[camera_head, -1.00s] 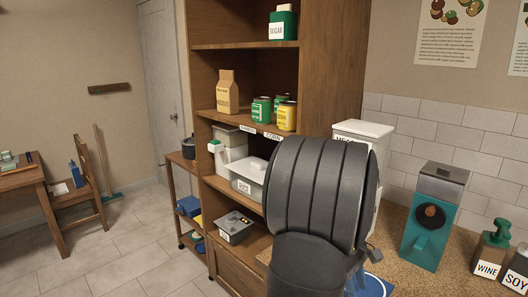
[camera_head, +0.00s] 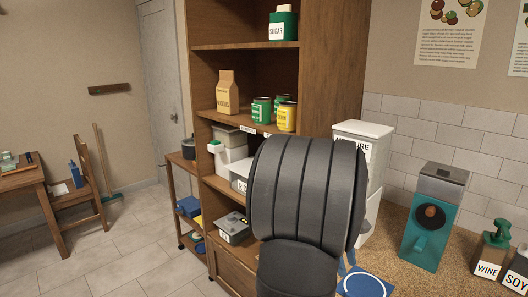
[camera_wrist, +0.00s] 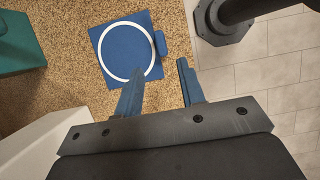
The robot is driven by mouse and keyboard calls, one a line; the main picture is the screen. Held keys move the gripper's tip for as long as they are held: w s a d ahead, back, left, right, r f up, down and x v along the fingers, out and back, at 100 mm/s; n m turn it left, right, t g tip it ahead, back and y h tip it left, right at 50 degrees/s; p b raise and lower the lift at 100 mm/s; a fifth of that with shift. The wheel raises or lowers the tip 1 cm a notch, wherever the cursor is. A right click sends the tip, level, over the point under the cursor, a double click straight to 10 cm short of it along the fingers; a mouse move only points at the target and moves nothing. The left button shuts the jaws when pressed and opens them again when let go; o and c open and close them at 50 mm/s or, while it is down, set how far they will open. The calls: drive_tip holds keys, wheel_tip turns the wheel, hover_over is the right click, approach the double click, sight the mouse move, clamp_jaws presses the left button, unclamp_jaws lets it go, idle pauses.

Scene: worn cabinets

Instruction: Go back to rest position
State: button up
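My gripper (camera_wrist: 162,82) shows in the wrist view with its two blue fingers apart and nothing between them. It hangs above the speckled counter near a blue square mat with a white ring (camera_wrist: 104,49). In the head view my dark arm hides most of the gripper, and the mat (camera_head: 366,286) shows at the bottom, right of the arm.
A wooden shelf (camera_head: 345,60) with cans, a noodle bag (camera_head: 228,93) and a sugar box (camera_head: 283,27) stands behind my arm. A white container (camera_head: 362,145), a teal grinder (camera_head: 430,215) and labelled bottles (camera_head: 491,252) stand on the counter (camera_head: 395,238).

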sight(354, 296)
drive_tip(key=x, duration=1)
drive_tip(key=shift+s+f, duration=0.15)
drive_tip(key=shift+f, duration=0.2)
wheel_tip(354, 296, up, 5)
drive_tip(key=shift+d+f, duration=0.15)
drive_tip(key=s+d+r, duration=0.6)
drive_tip(key=s+r, duration=0.1)
drive_tip(key=s, duration=0.3)
drive_tip(key=s+d, duration=0.4)
drive_tip(key=s, duration=0.3)
drive_tip(key=s+d, duration=0.4)
drive_tip(key=s, duration=0.3)
drive_tip(key=w+f, duration=0.4)
drive_tip(key=w, duration=0.1)
drive_tip(key=w+a+f, duration=0.1)
drive_tip(key=w+f, duration=0.1)
drive_tip(key=w, duration=0.1)
drive_tip(key=shift+w, duration=0.15)
drive_tip(key=shift+w+f, duration=0.15)
drive_tip(key=shift+w, duration=0.25)
